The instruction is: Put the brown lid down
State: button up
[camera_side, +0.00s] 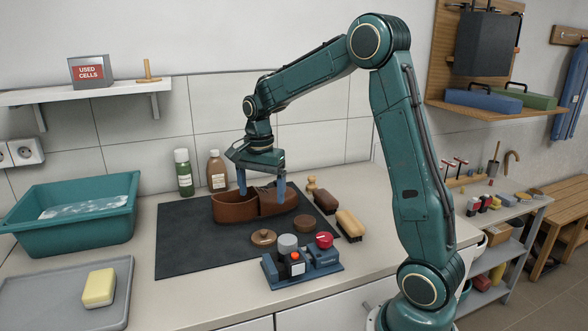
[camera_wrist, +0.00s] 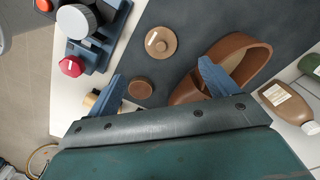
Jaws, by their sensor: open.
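A round brown lid (camera_side: 263,238) with a small knob lies flat on the dark mat (camera_side: 180,230), in front of a brown, shoe-like open piece (camera_side: 228,210). In the wrist view the lid (camera_wrist: 161,42) lies beyond my fingers, clear of them. A smaller, plain brown disc (camera_side: 303,222) lies to its right; it also shows in the wrist view (camera_wrist: 140,88). My gripper (camera_side: 262,190) is open with nothing held, fingers pointing down over the shoe-like piece. In the wrist view one finger overlaps that piece (camera_wrist: 245,65); whether they touch I cannot tell.
A blue fixture (camera_side: 308,268) with a grey cylinder and red knob stands in front of the lid. Two brushes (camera_side: 350,224) lie at right, bottles (camera_side: 217,171) at back. A teal basin (camera_side: 70,215) and tray (camera_side: 60,295) are left. The mat's left part is clear.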

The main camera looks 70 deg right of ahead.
jog(key=s+a+r+n+t, duration=0.2)
jog(key=s+a+r+n, duration=0.2)
jog(key=s+a+n, duration=0.3)
jog(key=s+a+r+n+t, duration=0.3)
jog(key=s+a+n, duration=0.5)
jog(key=s, duration=0.6)
jog(key=r+n, duration=0.1)
jog(key=n, duration=0.1)
jog(key=shift+s+n+t, duration=0.3)
jog(key=shift+n, duration=0.1)
